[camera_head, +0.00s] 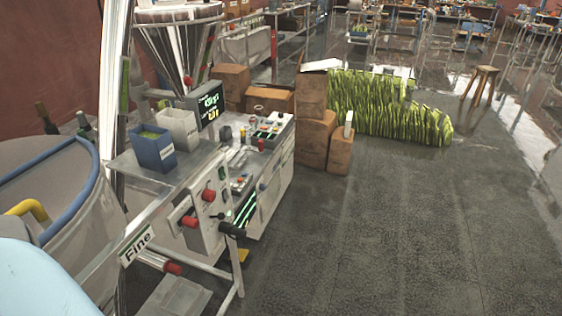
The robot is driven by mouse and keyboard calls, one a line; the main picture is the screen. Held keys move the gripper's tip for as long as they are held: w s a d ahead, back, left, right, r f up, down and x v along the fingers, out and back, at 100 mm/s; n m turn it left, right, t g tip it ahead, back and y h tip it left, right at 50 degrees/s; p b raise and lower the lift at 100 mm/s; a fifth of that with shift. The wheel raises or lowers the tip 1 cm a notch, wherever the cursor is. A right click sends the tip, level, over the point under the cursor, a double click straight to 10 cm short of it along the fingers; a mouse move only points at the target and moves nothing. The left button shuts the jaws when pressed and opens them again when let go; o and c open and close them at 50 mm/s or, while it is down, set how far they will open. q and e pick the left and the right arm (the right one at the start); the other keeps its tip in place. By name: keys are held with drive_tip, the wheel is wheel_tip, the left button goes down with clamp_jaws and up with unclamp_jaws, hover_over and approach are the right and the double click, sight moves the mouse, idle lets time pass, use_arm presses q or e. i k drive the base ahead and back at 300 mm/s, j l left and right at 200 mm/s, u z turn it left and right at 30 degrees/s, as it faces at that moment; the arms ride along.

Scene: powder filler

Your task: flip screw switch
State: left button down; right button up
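The powder filler (178,20) stands at the left, with a steel hopper on top and a small lit display (209,105) below it. A grey-white control panel (205,228) faces the aisle. It carries an upper red knob (208,195), a lower red knob (190,221) and a black handle (232,230) sticking out to the right. I cannot tell which of these is the screw switch, or its position. A "Fine" label (136,245) is on the frame to the left of the panel. Neither of my grippers shows in the head view.
A blue bin (153,150) and a white bin (178,128) sit on the machine's shelf. A large round tub (45,180) stands at the left. Cardboard boxes (316,140) and green bundles (390,110) stand behind. The grey floor (400,240) at right is clear.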

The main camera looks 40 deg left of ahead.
sight(222, 176)
drive_tip(key=i+l+u, duration=0.1)
drive_tip(key=i+u, duration=0.15)
drive_tip(key=i, duration=0.2)
drive_tip(key=i+l+u, duration=0.25)
drive_tip(key=i, duration=0.2)
drive_tip(key=i+l+u, duration=0.15)
drive_tip(key=i+u, duration=0.15)
drive_tip(key=i, duration=0.15)
drive_tip(key=i+l+u, duration=0.15)
drive_tip(key=u, duration=0.3)
drive_tip(key=i+l+u, duration=0.2)
drive_tip(key=u, duration=0.25)
drive_tip(key=i+l+u, duration=0.1)
drive_tip(key=l+u, duration=0.2)
drive_tip(key=u, duration=0.15)
drive_tip(key=i+l+u, duration=0.1)
drive_tip(key=l+u, duration=0.8)
drive_tip(key=i+l, duration=0.05)
drive_tip(key=l, duration=0.1)
